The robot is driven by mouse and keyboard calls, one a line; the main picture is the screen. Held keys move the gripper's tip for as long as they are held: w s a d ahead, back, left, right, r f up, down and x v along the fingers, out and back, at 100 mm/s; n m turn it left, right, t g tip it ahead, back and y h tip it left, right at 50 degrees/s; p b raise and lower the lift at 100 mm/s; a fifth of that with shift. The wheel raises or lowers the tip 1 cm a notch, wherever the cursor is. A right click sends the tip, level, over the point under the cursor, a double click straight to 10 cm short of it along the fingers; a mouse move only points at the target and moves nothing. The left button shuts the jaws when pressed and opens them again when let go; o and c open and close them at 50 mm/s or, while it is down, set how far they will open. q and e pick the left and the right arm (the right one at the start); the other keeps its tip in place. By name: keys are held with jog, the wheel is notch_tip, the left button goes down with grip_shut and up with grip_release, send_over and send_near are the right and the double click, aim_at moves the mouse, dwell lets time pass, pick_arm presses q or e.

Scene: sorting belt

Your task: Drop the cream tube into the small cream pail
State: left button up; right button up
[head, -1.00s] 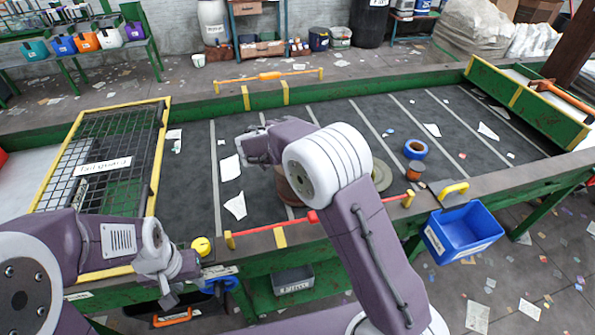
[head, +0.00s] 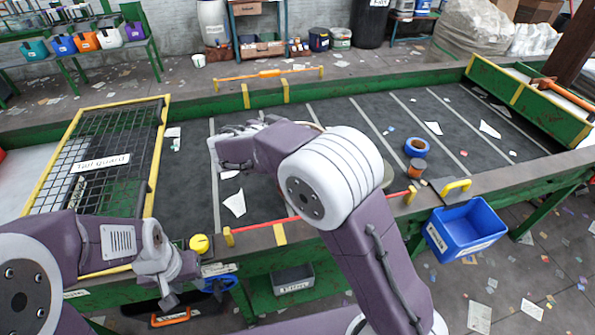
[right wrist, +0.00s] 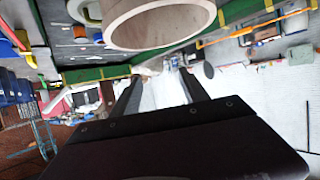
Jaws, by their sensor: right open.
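A hollow, pale brownish-cream tube end (right wrist: 160,22) fills the top middle of the right wrist view, close to the camera. I cannot tell for sure that it is the cream tube. My right gripper (right wrist: 158,82) is open, with its two dark fingers apart and the tube end beyond them in the picture, not clearly between them. In the head view the right gripper (head: 214,150) is over the left part of the belt, and my arm hides what lies behind it. A small whitish pail (head: 199,60) stands on the floor behind the belt. My left gripper (head: 168,291) hangs at the near left edge; its jaws are unclear.
A mesh tail guard (head: 110,145) covers the left end. A blue bin (head: 463,232) hangs on the near side, right of a red bar (head: 345,210).

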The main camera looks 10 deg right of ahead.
jog(key=shift+v, duration=0.9)
